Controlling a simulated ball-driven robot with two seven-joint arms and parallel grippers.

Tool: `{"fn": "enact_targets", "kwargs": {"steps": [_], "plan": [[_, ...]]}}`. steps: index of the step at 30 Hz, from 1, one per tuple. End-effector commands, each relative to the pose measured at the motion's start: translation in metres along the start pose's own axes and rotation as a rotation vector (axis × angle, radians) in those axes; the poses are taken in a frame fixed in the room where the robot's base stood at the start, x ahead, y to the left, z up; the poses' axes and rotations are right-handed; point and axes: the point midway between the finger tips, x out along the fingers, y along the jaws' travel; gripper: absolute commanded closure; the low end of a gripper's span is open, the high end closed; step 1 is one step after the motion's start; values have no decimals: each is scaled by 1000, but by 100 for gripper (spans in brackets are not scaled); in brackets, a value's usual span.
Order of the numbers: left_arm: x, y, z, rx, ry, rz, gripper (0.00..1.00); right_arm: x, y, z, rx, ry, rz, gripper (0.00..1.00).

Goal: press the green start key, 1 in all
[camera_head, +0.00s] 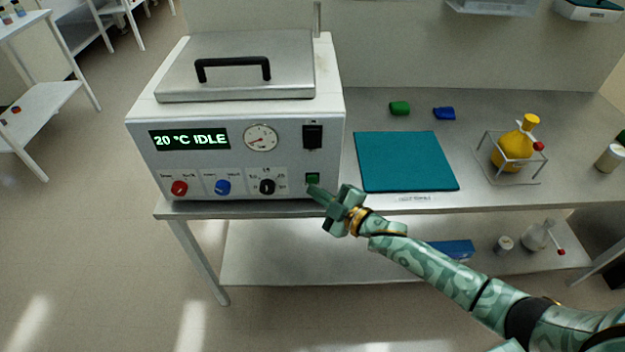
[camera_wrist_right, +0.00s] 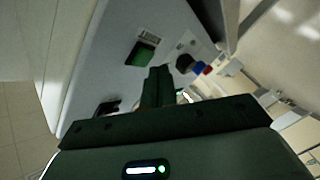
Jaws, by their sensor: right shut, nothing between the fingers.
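The green start key (camera_head: 312,179) is at the lower right of the front panel of a white and grey bath unit (camera_head: 240,120). It also shows in the right wrist view (camera_wrist_right: 141,53), under a small label. The unit's display (camera_head: 189,139) reads "20 °C IDLE". My right gripper (camera_head: 314,190) is shut and empty, its fingertips just below and very close to the green key in the head view. In the right wrist view the shut fingers (camera_wrist_right: 158,75) point toward the panel beside the key. I cannot tell whether they touch it. My left gripper is not in view.
The panel also has a red knob (camera_head: 179,188), a blue knob (camera_head: 222,187), a black knob (camera_head: 267,186) and a black switch (camera_head: 312,136). A teal mat (camera_head: 405,160) lies right of the unit. A yellow flask (camera_head: 513,148) stands in a wire holder farther right.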

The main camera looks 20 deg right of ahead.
Motion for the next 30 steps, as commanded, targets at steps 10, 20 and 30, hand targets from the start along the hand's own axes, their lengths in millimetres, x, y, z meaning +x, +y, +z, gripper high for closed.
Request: {"fn": "enact_targets", "kwargs": {"steps": [10,20,30], "plan": [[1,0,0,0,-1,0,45,5,4,4,0,0,0,100],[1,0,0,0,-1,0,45,6,4,4,0,0,0,100],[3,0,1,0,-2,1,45,9,6,6,-1,0,0,100]]}}
